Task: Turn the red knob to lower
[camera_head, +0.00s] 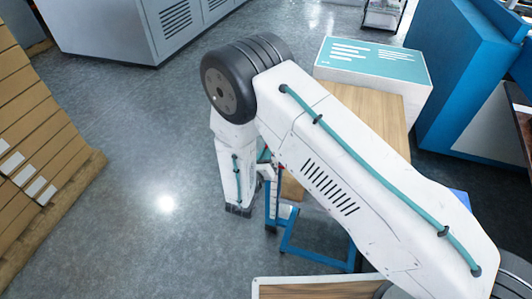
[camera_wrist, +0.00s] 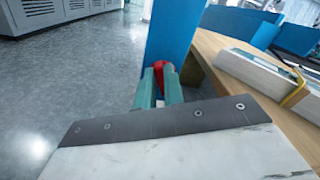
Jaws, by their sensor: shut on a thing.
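The red knob (camera_wrist: 166,79) shows in the wrist view, low on an upright blue panel (camera_wrist: 176,35). My gripper (camera_wrist: 159,82) has its two teal fingers closed on the knob, one on each side. Part of the knob is hidden by the fingers. Its pointer or any marking cannot be made out. In the head view my arm covers most of this spot, and the gripper and knob are largely hidden behind it.
A wooden tabletop (camera_wrist: 225,60) lies right of the blue panel, with a white block with a yellow band (camera_wrist: 262,77) on it. In the head view a white and teal box (camera_head: 373,72) stands behind my arm. Stacked cartons (camera_head: 40,150) stand at left; grey floor between is clear.

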